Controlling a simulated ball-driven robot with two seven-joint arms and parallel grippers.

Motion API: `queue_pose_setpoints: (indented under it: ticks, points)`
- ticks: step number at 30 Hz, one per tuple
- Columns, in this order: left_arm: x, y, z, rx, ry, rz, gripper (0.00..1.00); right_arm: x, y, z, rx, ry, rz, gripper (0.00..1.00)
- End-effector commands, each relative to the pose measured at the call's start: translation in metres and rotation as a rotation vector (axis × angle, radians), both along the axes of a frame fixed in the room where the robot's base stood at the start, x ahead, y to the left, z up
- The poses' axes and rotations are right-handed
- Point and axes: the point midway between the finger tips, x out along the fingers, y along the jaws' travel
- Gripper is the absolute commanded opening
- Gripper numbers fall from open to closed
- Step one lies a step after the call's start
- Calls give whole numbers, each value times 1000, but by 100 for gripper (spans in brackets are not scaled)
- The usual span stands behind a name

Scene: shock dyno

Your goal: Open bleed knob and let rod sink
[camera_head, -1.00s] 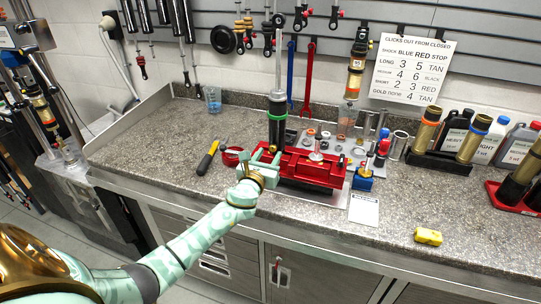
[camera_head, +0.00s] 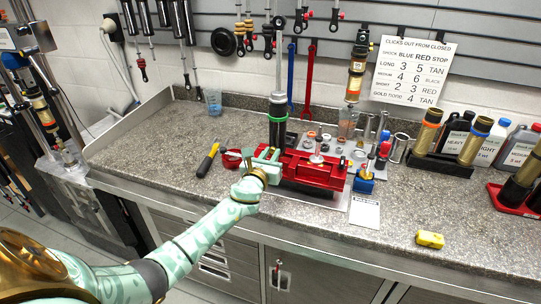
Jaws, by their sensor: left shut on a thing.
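A shock with a dark body (camera_head: 277,131) and a green band stands upright at the red vise (camera_head: 312,172) on the bench. Its thin bare rod (camera_head: 279,62) rises from a grey cap to an eye at the top. My left gripper (camera_head: 267,158) is at the foot of the shock, at the vise's left end. It is shut on a small part there, apparently the bleed knob, which the fingers hide. My right gripper is not in view.
A parts mat (camera_head: 342,133), a blue block (camera_head: 363,183) and a paper card (camera_head: 364,212) are to the right. The front right bench is mostly clear around a yellow block (camera_head: 430,239).

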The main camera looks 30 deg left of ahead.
Motion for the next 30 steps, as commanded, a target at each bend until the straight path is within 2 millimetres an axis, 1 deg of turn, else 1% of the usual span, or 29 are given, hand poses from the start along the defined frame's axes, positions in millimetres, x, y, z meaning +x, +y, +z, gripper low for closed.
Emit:
queue_pose_setpoints:
  ticks: [8, 30]
  points:
    - [0, 0, -1, -145, -35, 0, 0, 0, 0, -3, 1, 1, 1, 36]
    - [0, 0, -1, -819, -196, 1, 0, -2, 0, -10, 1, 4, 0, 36]
